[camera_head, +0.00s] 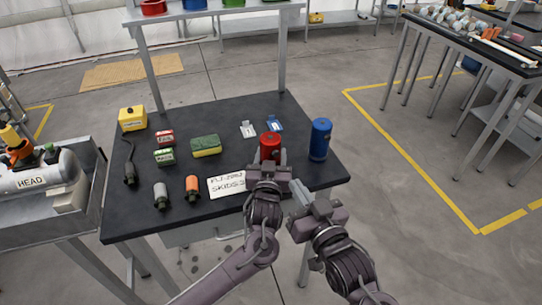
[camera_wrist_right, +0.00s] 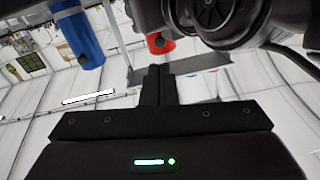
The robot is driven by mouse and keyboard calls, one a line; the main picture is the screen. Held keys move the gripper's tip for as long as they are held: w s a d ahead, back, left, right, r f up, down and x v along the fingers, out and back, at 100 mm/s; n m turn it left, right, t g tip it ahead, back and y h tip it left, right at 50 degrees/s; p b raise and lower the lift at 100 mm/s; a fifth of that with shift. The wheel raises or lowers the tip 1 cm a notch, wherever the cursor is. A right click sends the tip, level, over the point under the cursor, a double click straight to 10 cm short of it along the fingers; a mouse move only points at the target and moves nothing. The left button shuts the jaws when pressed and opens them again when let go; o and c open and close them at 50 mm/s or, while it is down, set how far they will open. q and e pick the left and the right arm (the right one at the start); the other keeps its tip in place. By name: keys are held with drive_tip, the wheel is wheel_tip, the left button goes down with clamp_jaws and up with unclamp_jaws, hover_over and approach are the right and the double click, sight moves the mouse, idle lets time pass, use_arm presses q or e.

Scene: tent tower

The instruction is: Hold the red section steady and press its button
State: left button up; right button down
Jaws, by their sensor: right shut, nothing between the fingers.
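The red section (camera_head: 270,142) is a short red cylinder standing upright near the right part of the dark table. It also shows in the right wrist view (camera_wrist_right: 158,42), at the top. My left gripper (camera_head: 271,163) is right at it, with its fingers at the near side and sides of the cylinder. The frames do not show whether they clamp it. I cannot make out the button.
A blue cylinder (camera_head: 320,139) stands just right of the red section. A written card (camera_head: 226,184) lies left of my left gripper.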

sight(276, 154)
idle(0.3)
drive_tip(key=shift+s+d+r+n+g+y, duration=0.1)
drive_tip(key=shift+d+n+g+y, duration=0.3)
drive_tip(key=shift+g+y, duration=1.15)
drive_tip(key=shift+s+d+n+g+y, duration=0.15)
drive_tip(key=shift+n+g+y, duration=0.5)
drive_tip(key=shift+g+y, duration=0.9)
drive_tip(key=shift+d+r+n+g+y, duration=0.2)
drive_tip(key=shift+n+g+y, duration=0.6)
drive_tip(key=shift+g, duration=1.3)
drive_tip(key=shift+f+m, duration=0.15)
drive_tip(key=shift+m, duration=0.1)
drive_tip(key=w+a, duration=0.3)
drive_tip(key=w, duration=0.5)
drive_tip(key=shift+a, duration=0.2)
drive_tip(key=shift+w, duration=0.2)
